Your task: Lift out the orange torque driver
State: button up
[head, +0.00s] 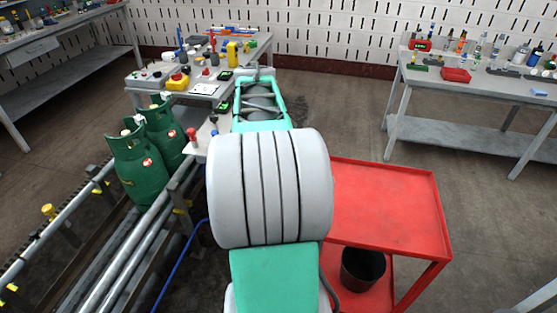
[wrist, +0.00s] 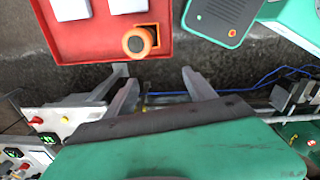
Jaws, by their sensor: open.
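On the right-hand bench in the head view stands a small upright orange item (head: 461,42) among other tools. It is too small to tell for sure if it is the torque driver. My gripper (wrist: 157,76) shows in the wrist view with its two fingers apart and nothing between them. In the head view my arm reaches toward the back bench, and its links hide the fingers. A round orange knob with a dark collar (wrist: 138,40) shows on a red surface (wrist: 90,35) in the wrist view, just beyond the fingers. I cannot tell what it belongs to.
A red cart (head: 385,205) with a black bin (head: 362,268) stands at the right of my arm. Green gas cylinders (head: 138,165) stand at left by the roller conveyor (head: 115,255). The back bench (head: 262,40) carries several devices. Open floor lies before the right bench (head: 480,90).

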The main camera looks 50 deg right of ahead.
jog(key=shift+n, duration=0.5)
jog(key=s+d, duration=0.2)
jog(key=d, duration=0.1)
jog(key=s+d, duration=0.1)
jog(key=d, duration=0.1)
jog(key=shift+f, duration=0.15)
jog(key=shift+s+f, duration=0.1)
jog(key=shift+f, duration=0.25)
notch_tip(320, 180, down, 7)
jog(key=shift+p, duration=0.3)
jog(key=shift+c, duration=0.3)
grip_shut()
jog(key=shift+r, duration=0.1)
